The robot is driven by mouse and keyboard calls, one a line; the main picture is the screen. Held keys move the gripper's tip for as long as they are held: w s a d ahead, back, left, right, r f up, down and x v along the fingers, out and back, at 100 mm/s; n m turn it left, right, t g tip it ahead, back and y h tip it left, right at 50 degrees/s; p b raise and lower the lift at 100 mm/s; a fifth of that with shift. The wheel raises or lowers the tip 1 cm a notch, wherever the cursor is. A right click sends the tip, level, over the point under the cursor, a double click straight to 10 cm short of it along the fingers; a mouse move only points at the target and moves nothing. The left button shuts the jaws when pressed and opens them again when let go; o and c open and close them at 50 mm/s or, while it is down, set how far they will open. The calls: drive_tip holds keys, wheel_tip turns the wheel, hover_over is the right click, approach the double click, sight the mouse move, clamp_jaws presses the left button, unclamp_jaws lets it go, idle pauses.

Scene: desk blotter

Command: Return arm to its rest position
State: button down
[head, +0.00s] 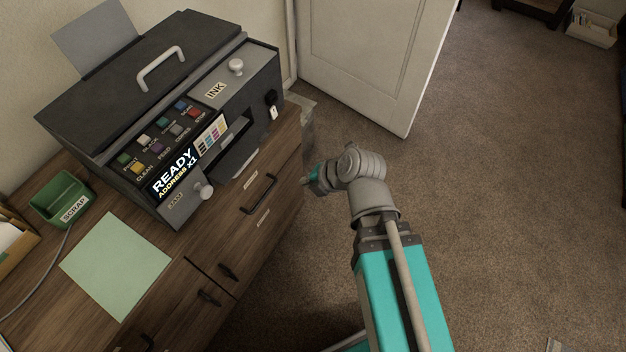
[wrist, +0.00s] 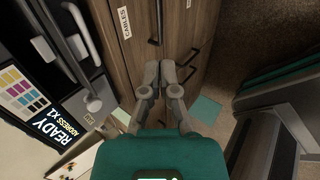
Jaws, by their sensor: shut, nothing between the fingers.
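My gripper (wrist: 160,76) is shut and empty in the wrist view, its two fingers side by side in front of the wooden drawer fronts. In the head view my gripper (head: 306,181) shows only as a small tip at the left of my bent wrist, by the cabinet's right edge. I cannot tell whether it touches the cabinet. My teal and grey arm reaches up from the bottom of the head view over the carpet. Most of the gripper is hidden behind the wrist there.
The wooden cabinet (head: 285,165) has drawers with dark handles and carries a dark printer (head: 120,95), a green scrap bin (head: 45,203) and a pale green sheet (head: 115,265). The printer's display (wrist: 50,130) shows at left in the wrist view. A white door (head: 370,50) stands behind. Carpet (head: 500,180) at right is open.

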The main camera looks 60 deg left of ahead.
idle(0.3)
idle(0.6)
drive_tip(key=w+d+f+m+t+h, duration=0.1)
drive_tip(key=w+d+m, duration=0.6)
drive_tip(key=w, duration=0.3)
drive_tip(key=w+d+f+m+t+h, duration=0.1)
drive_tip(key=w+d+m+t, duration=0.1)
drive_tip(key=w+d+m, duration=0.7)
drive_tip(key=w+d+f+m+t, duration=0.1)
drive_tip(key=w+d+m, duration=0.3)
drive_tip(key=w, duration=0.8)
drive_tip(key=w+d+f+m+h, duration=0.15)
drive_tip(key=w+d+m, duration=0.35)
drive_tip(key=d+m, duration=0.95)
drive_tip(key=w+d+r+m+h, duration=0.1)
drive_tip(key=w+d+m+h, duration=0.4)
drive_tip(key=d, duration=1.7)
wheel_tip(320, 180, up, 20)
drive_tip(key=m+y+p, duration=0.2)
drive_tip(key=m+p, duration=0.1)
drive_tip(key=p, duration=1.7)
drive_tip(key=shift+d, duration=0.4)
drive_tip(key=shift+f+m, duration=0.15)
drive_tip(key=shift+m, duration=0.1)
